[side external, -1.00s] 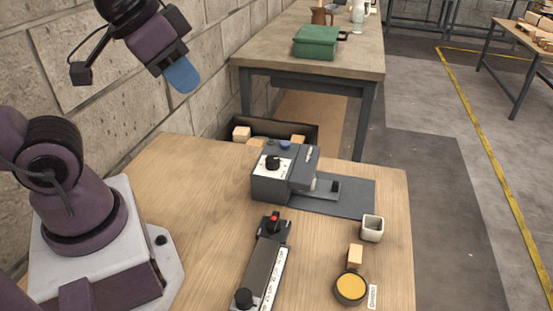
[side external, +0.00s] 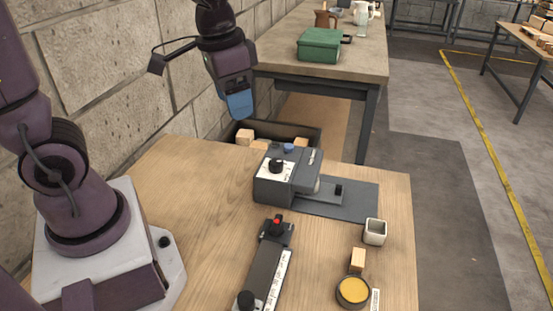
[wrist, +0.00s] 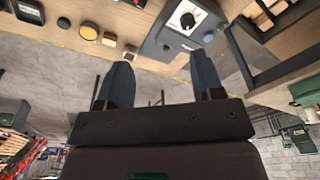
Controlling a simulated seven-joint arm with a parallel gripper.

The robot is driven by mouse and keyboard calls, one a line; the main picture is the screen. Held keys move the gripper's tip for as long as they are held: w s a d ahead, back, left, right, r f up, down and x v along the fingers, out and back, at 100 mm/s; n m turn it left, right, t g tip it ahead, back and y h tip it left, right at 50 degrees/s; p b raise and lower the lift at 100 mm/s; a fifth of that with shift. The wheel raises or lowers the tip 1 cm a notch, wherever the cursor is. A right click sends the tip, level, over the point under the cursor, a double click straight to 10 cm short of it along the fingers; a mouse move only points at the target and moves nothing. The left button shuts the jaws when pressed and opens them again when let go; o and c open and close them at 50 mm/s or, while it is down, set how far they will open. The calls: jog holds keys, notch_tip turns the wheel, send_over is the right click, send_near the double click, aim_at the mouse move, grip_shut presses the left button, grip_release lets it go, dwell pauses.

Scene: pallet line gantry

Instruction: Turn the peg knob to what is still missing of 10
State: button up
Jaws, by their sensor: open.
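A black knob (side external: 275,166) sits on a white dial plate on top of a grey machine (side external: 268,190) on the wooden table. The knob also shows in the wrist view (wrist: 187,20), near the top, with its white plate around it. The dial's markings are too small to read. My gripper (side external: 238,105) is above the table's far left edge, higher than the machine and apart from it. In the wrist view my gripper (wrist: 163,72) has its two blue fingers spread with nothing between them.
A dark bin (side external: 317,138) with wooden blocks stands behind the machine. A long device with a red-marked knob (side external: 276,226) lies in front. A small square cup (side external: 375,232), a wooden block (side external: 357,260) and a yellow-topped round piece (side external: 352,291) are at right. A block wall rises at left.

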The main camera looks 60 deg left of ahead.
aim_at(276, 161)
jog(key=w+a+f+m+g, duration=0.1)
jog(key=w+a+f+m, duration=0.1)
jog(key=w+f+m, duration=0.25)
jog(key=w+a+f+m+g, duration=0.1)
jog(key=w+a+f+m, duration=0.2)
jog(key=w+m, duration=0.3)
jog(key=f, duration=1.2)
jog(key=shift+d+f, duration=0.2)
jog(key=shift+f, duration=0.15)
jog(key=c, duration=0.9)
